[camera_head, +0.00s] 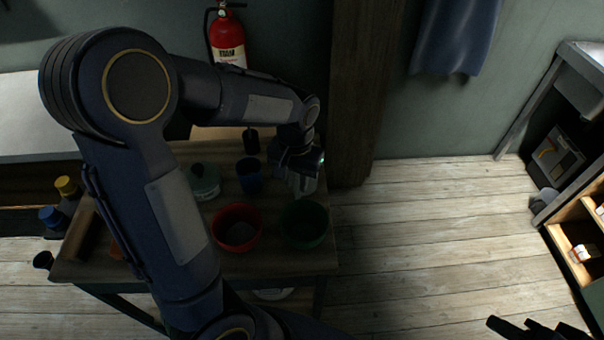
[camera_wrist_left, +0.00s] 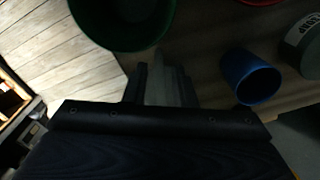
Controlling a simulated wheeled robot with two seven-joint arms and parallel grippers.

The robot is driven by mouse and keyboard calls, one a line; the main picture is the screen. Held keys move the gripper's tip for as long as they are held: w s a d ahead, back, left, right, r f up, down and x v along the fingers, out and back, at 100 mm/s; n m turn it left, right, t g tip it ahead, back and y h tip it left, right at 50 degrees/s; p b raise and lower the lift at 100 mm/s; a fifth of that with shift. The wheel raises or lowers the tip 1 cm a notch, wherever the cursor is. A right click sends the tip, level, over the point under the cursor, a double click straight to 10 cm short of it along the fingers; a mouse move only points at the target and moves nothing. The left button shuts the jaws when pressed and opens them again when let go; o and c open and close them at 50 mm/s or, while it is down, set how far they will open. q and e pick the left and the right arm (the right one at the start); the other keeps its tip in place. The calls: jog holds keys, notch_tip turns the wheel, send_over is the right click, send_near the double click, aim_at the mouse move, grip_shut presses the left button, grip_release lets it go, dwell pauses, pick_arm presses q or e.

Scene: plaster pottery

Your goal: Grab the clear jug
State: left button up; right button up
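My left gripper (camera_head: 300,180) is over the right back part of the table, just behind the green bowl and right of the blue cup. A pale, see-through shape, which looks like the clear jug (camera_wrist_left: 160,82), shows between its fingers in the left wrist view. The fingers stand apart on both sides of it. I cannot tell whether they press on it. The jug is dim and mostly hidden by the gripper in the head view. My right gripper (camera_head: 528,326) is at the bottom right edge, away from the table, with its fingers apart and nothing visible between them.
On the table (camera_head: 275,262) are a green bowl (camera_head: 305,224), a red bowl (camera_head: 237,208), a blue cup (camera_head: 249,177) and a lidded green pot (camera_head: 203,184). A wooden post (camera_head: 358,90) stands behind the table's right end. The floor to the right is clear.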

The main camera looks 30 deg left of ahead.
pick_arm(q)
notch_tip(320, 180, down, 4)
jog(key=shift+f, duration=0.15)
jog(key=shift+w, duration=0.1)
grip_shut()
